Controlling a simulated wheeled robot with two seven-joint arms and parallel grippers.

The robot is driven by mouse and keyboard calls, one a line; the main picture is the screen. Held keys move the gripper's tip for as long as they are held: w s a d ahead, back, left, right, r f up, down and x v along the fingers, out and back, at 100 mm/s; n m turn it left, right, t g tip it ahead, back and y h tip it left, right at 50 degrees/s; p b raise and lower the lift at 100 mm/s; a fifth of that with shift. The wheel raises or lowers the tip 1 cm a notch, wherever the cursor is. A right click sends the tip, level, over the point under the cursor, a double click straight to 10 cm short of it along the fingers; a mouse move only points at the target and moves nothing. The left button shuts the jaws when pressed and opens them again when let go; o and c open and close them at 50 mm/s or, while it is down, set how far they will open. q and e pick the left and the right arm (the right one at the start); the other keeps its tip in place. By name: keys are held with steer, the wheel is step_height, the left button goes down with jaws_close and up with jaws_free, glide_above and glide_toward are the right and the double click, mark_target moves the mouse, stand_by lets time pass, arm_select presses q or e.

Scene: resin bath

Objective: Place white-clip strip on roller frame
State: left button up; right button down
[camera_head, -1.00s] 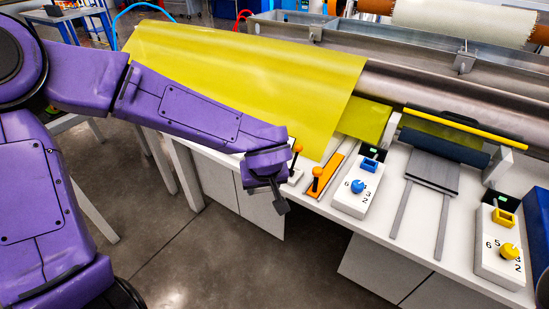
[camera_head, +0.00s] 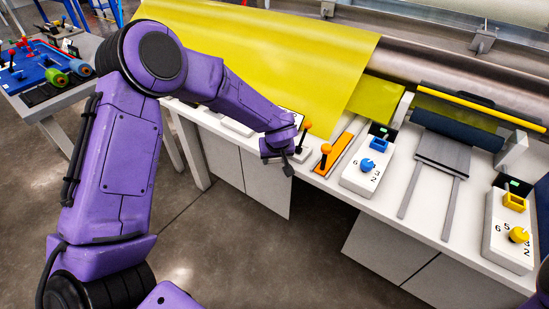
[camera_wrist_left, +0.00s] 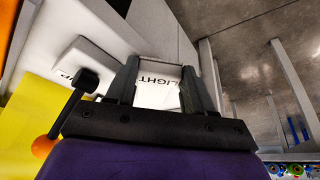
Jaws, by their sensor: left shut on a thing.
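My left gripper (camera_head: 287,168) is by the front edge of the white bench, in front of the left orange-knobbed lever (camera_head: 306,125). In the left wrist view its dark fingers (camera_wrist_left: 158,90) stand apart around white material. A white surface lettered LIGHT shows between them. I cannot make out where the held thing ends and the bench begins. I cannot pick out a white-clip strip. A dark blue roller (camera_head: 455,134) lies in a frame with a white end bracket (camera_head: 512,152), on the bench at the right. My right gripper is out of view.
A yellow sheet (camera_head: 265,55) drapes over the bench at the back. An orange slide with a lever (camera_head: 340,148) and white boxes with blue (camera_head: 367,163) and yellow (camera_head: 519,235) knobs stand along the front. A table with tools (camera_head: 45,70) stands far left. Open floor lies in front.

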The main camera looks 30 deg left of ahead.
arm_select(q)
steer(key=shift+s, duration=0.1)
steer(key=o, duration=0.7)
steer(key=shift+o, duration=0.2)
steer(key=p+v, duration=0.2)
steer(key=v, duration=1)
steer(key=s+a+f+y, duration=0.25)
steer(key=s+f, duration=0.35)
steer(key=f, duration=0.4)
steer(key=s+a+f+y, duration=0.2)
steer(key=s+a+f, duration=0.1)
steer(key=s+f, duration=0.5)
steer(key=s+d+f+h, duration=0.1)
steer(key=s+f+h, duration=0.1)
steer(key=s+f, duration=0.3)
steer(key=s+d+f+m+h, duration=0.1)
steer(key=s+f, duration=0.4)
steer(key=s, duration=0.7)
steer(key=shift+s+d+f+h, duration=0.15)
steer(key=shift+s+d+h, duration=0.05)
steer(key=shift+d+h, duration=0.45)
